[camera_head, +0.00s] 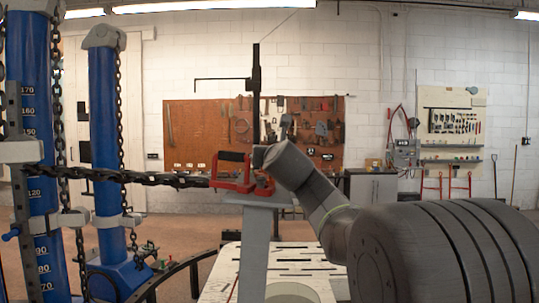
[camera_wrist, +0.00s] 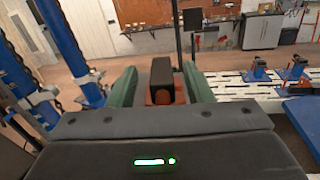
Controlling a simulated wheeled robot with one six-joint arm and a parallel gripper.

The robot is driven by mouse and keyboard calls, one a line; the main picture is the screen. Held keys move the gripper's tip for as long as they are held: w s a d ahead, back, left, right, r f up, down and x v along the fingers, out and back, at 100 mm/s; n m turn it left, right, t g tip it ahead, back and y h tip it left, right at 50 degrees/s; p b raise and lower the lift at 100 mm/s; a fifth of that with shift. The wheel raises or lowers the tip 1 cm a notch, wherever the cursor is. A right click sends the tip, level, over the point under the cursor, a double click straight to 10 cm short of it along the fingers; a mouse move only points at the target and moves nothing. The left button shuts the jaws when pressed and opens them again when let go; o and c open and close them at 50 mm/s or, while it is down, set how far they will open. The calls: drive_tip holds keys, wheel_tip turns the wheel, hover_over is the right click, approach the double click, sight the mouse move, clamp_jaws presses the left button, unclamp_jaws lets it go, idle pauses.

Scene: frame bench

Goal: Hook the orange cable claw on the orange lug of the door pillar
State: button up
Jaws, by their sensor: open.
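The orange cable claw (camera_head: 229,184) is a red-orange frame with a black bar, at the end of a taut dark chain coming from the left. It sits at the top of the grey door pillar (camera_head: 254,250). Orange also shows at the pillar top just right of it; I cannot separate the lug from the claw there. My gripper (camera_head: 264,158) is right at the claw from the upper right. In the wrist view my gripper (camera_wrist: 160,86) has its two green fingers apart, with a black block and orange part (camera_wrist: 163,78) between them. Finger contact is unclear.
A blue pulling tower (camera_head: 105,150) with hanging chains stands at the left. A perforated white bench (camera_head: 300,262) lies below the pillar; blue clamps (camera_wrist: 260,68) stand on it at right. A thin black upright (camera_head: 256,95) rises behind the claw.

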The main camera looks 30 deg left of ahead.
drive_tip(key=v, duration=1.2)
drive_tip(key=shift+s+d+r, duration=0.1)
drive_tip(key=x, duration=1.3)
drive_tip(key=shift+w+a, duration=0.25)
drive_tip(key=shift+r+p, duration=0.25)
drive_tip(key=shift+p, duration=0.2)
drive_tip(key=shift+w+f, duration=0.1)
